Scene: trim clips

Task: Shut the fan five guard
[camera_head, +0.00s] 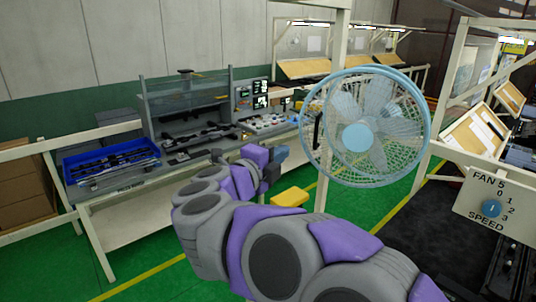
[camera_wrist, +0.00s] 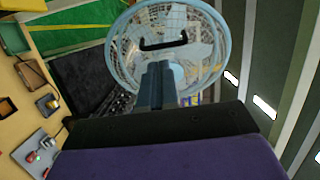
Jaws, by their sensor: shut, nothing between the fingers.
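The fan (camera_head: 376,100) has a round light-blue wire guard (camera_head: 338,181) and stands right of my arm in the head view. Two rims show slightly offset, so the front guard looks a little apart from the rear one; the exact gap is unclear. A black handle (camera_head: 317,131) is on the guard's left side; it also shows in the wrist view (camera_wrist: 163,45). My gripper (camera_head: 281,153) is shut and empty, left of the guard in the head view. In the wrist view its fingertips (camera_wrist: 158,66) point at the guard, just below the handle; contact cannot be told.
A panel marked FAN 5 SPEED (camera_head: 497,207) with a blue knob (camera_head: 491,208) is at right. A workbench (camera_head: 120,225) with a blue tray (camera_head: 112,160) stands at left. A yellow block (camera_head: 290,197) is beyond my arm. Green floor is open between bench and fan.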

